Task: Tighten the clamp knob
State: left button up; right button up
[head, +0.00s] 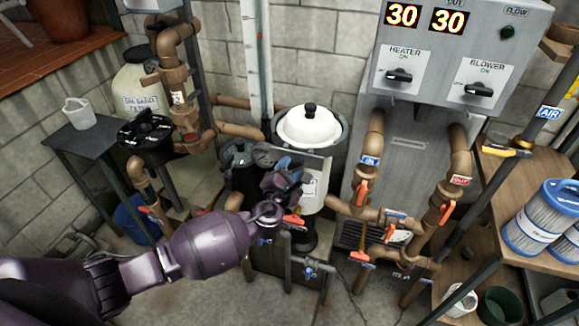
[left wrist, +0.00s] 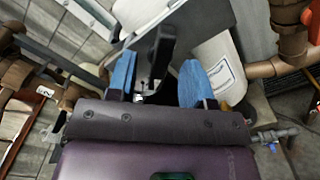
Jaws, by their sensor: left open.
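My left gripper (head: 284,170) reaches in from the lower left to the front of the white-lidded filter tank (head: 310,128). Its two blue fingers, also in the left wrist view (left wrist: 158,82), are apart. A dark upright piece (left wrist: 161,50) shows between or just beyond the fingers; it may be the clamp knob, but I cannot tell whether the fingers touch it. In the head view the gripper hides this spot. A black knob (head: 310,108) tops the white lid. My right gripper is in neither view.
Brown pipes with orange-handled valves (head: 362,192) stand right of the tank. The grey heater and blower panel (head: 450,75) is behind them. A side table (head: 75,142) with a white cup (head: 78,113) is at left. A wooden shelf with blue-ended cartridges (head: 545,215) is at right.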

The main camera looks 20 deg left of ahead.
pick_arm(q)
jog(key=s, duration=0.7)
jog(key=shift+a, duration=0.1)
